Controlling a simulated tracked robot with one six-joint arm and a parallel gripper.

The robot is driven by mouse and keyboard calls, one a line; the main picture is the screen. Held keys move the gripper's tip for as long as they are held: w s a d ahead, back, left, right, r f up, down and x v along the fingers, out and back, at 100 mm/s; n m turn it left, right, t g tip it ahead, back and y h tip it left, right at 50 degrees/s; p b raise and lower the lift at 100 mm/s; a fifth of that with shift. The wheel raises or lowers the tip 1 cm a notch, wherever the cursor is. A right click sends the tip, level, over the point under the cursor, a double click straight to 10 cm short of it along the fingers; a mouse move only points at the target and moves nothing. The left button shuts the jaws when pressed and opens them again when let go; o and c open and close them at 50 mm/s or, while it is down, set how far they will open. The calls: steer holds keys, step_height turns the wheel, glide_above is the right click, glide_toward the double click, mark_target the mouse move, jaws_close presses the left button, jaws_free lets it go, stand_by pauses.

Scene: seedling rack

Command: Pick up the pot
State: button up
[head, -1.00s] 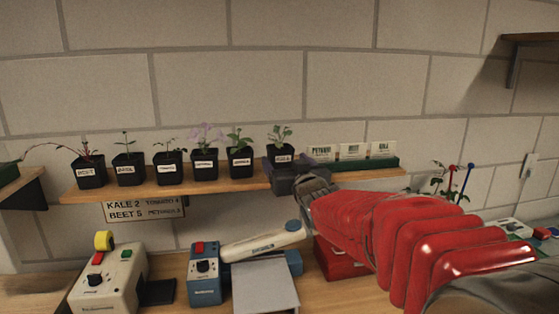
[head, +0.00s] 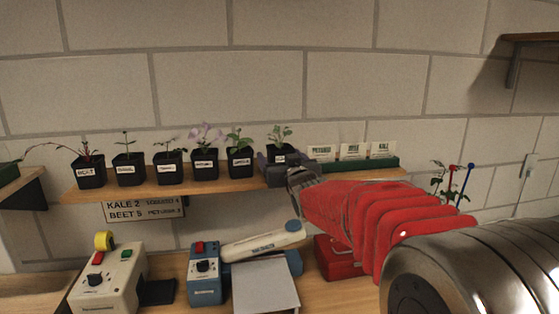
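A row of small black pots with white labels stands on the wooden shelf. The rightmost pot (head: 281,149) holds a leafy green seedling. My gripper (head: 276,170) is right at this pot, and its grey fingers overlap the pot's lower part in the picture. The pot stands upright. Its base is hidden behind the gripper, so I cannot tell whether the fingers are open around it or shut on it.
Another leafy pot (head: 239,165) stands close on the left. A green tray (head: 377,163) with seed packets is on the right. A sign (head: 143,210) hangs below the shelf (head: 230,185). Blue (head: 204,286) and cream (head: 106,281) devices stand on the bench below.

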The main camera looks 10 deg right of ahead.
mark_target(280, 147)
steer(key=shift+c, duration=0.5)
steer(key=c, duration=1.2)
steer(key=shift+r, duration=0.1)
step_height(280, 147, up, 10)
steer(key=shift+f, duration=0.1)
